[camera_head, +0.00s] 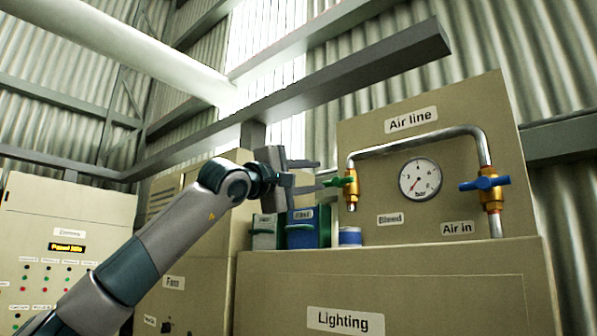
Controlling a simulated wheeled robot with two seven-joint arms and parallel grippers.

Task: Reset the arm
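My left arm comes in from the lower left, and its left gripper (316,175) is open, with its fingers pointing right and nothing seen held. Just right of the fingertips is the green handle (341,182) of the brass bleed valve (351,188) on the air line panel (459,142). The lower fingertip is very near the handle's left end; I cannot tell whether they touch. The blue handle (484,184) of the air in valve (491,200) is farther right. A round pressure gauge (420,179) sits between the valves. My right gripper is not in view.
Below the gripper, a green box (267,232), a blue box (304,234) and a small blue tin (350,237) stand on the Lighting cabinet (400,290). A control cabinet (65,245) stands at the left. A beam (350,75) crosses above the arm.

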